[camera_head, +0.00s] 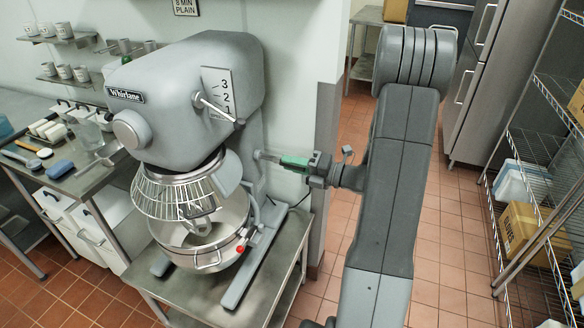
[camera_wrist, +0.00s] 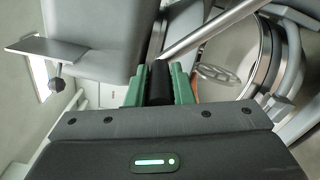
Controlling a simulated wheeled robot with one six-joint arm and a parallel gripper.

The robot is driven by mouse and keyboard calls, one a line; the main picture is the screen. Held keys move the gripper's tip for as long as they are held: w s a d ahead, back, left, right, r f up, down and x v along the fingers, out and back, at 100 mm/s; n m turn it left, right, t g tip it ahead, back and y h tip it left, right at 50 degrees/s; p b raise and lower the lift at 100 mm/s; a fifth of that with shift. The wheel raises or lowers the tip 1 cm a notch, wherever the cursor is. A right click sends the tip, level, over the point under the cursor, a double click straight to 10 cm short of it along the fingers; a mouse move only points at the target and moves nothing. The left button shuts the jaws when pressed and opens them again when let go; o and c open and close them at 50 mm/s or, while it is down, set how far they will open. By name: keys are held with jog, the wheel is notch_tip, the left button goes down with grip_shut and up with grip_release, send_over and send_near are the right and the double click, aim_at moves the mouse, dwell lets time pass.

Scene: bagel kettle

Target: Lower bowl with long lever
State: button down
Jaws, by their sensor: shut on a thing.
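The grey stand mixer (camera_head: 200,75) stands on a metal table. Its steel bowl (camera_head: 192,259) hangs in the bowl support under the wire guard (camera_head: 172,196); part of the bowl's rim also shows in the wrist view (camera_wrist: 268,60). The long lever (camera_head: 262,155) sticks out to the right of the mixer column. My gripper (camera_head: 294,161) is at the lever's outer end. In the wrist view, the green fingers of my gripper (camera_wrist: 159,84) are shut on the lever's black grip (camera_wrist: 161,80). The lever's metal rod (camera_wrist: 212,27) runs up and right from there. The fingers hide part of the grip.
A short lever with a red knob (camera_head: 240,249) sits by the bowl's right side. A speed lever (camera_head: 216,108) is on the mixer head. A wall corner (camera_head: 326,150) is close to my gripper. A wire shelf (camera_head: 535,180) stands at right; the tiled floor between is clear.

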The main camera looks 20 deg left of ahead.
jog(key=shift+w+r, duration=0.15)
jog(key=shift+r, duration=0.1)
jog(key=c, duration=1.3)
grip_release()
jog(key=shift+f, duration=0.1)
jog(key=shift+d+f, duration=0.1)
jog(key=shift+d, duration=0.5)
jog(key=d+b, duration=0.1)
jog(key=d, duration=0.3)
jog(key=d+b, duration=0.1)
jog(key=d, duration=0.3)
jog(key=d+b, duration=0.1)
jog(key=d, duration=0.3)
jog(key=shift+w+d, duration=0.35)
jog(key=shift+a, duration=0.1)
jog(key=a+p, duration=0.1)
jog(key=a, duration=0.3)
jog(key=a+p, duration=0.1)
jog(key=a, duration=0.4)
jog(key=a+p, duration=0.1)
jog(key=a, duration=0.3)
jog(key=shift+s+a, duration=0.35)
jog(key=shift+s, duration=0.05)
